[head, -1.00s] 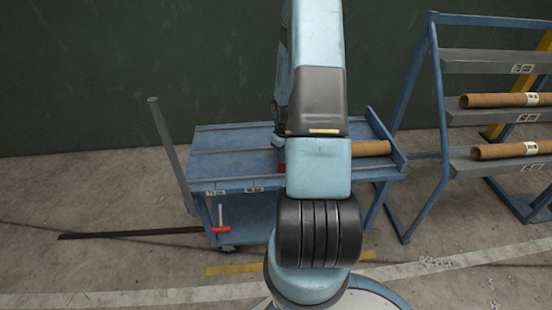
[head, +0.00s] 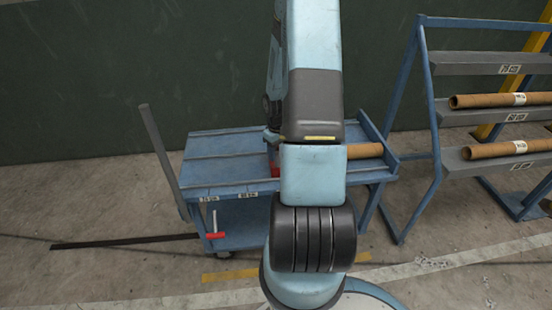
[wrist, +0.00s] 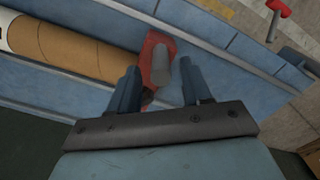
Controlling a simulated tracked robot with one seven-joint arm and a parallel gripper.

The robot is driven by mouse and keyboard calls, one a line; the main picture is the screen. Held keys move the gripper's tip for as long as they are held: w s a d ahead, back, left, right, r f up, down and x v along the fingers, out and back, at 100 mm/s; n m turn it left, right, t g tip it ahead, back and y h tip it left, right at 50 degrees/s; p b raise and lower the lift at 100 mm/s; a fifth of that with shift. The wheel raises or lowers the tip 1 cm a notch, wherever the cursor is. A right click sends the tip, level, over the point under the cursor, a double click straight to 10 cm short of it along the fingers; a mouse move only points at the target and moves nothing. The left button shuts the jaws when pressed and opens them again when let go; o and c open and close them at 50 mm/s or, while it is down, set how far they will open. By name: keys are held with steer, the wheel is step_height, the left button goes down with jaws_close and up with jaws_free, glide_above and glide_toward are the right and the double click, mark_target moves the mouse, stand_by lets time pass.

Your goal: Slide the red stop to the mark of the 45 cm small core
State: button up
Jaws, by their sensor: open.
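The red stop (wrist: 149,60) shows in the wrist view with an upright grey knob (wrist: 161,68) on it. It sits by the end of a brown core (wrist: 75,45) with a white band; I cannot tell whether they touch. My gripper (wrist: 160,68) is open, its two fingers on either side of the knob in the picture, with nothing gripped. In the head view a small part of the red stop (head: 273,157) shows beside my arm, and the core (head: 364,150) lies on the blue cart (head: 225,173). Small labels (head: 248,195) on the cart's front edge are unreadable.
A red-handled lever (head: 215,235) hangs at the cart's front, and a grey post (head: 160,155) leans at its left end. A rack (head: 436,130) with more cores (head: 500,100) stands at the right. The floor left of the cart is mostly clear.

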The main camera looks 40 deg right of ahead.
step_height(320, 180, up, 10)
steer(key=shift+f, duration=0.25)
steer(key=shift+r, duration=0.2)
stand_by(0.4)
steer(key=shift+a+r, duration=0.1)
steer(key=shift+r, duration=0.1)
steer(key=s+a+r+t+h, duration=0.1)
steer(key=s+a+r, duration=0.1)
steer(key=a+r, duration=0.7)
steer(key=s+a+r+t+h, duration=0.1)
steer(key=s+a+r, duration=0.3)
steer(key=r, duration=0.9)
steer(key=s+a+r+m+t+y, duration=0.1)
steer(key=s+a+r+t+y, duration=0.1)
steer(key=s+a+r, duration=0.7)
steer(key=s+a+t, duration=0.1)
steer(key=s+a, duration=0.2)
steer(key=s, duration=0.1)
steer(key=shift+s+r+t, duration=0.2)
steer(key=shift+r+t, duration=0.1)
